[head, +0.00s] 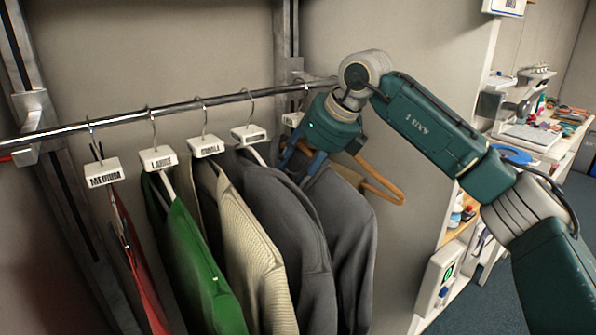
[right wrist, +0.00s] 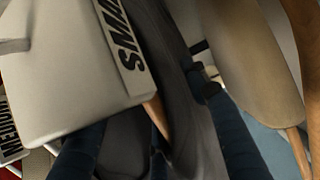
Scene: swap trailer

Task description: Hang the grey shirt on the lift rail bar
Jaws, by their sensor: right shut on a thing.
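The lift rail bar (head: 180,108) is a metal tube running across the head view. The rightmost garment, a dark grey shirt (head: 350,235), hangs below its right part on a wooden hanger (head: 382,186). My right gripper (head: 305,162) reaches in from the right and is shut at the top of this shirt, just below the bar; it hides the collar. A hanger hook by the gripper appears to meet the bar, but I cannot tell whether it rests there. In the right wrist view the fingers (right wrist: 160,140) flank grey cloth and wood. My left gripper is not in view.
Several garments hang to the left: red (head: 135,265), green (head: 195,265), cream (head: 245,260) and another dark grey one (head: 280,220), under white size tags such as MEDIUM (head: 103,173). A post (head: 285,45) stands behind the bar. A cluttered counter (head: 535,135) is at right.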

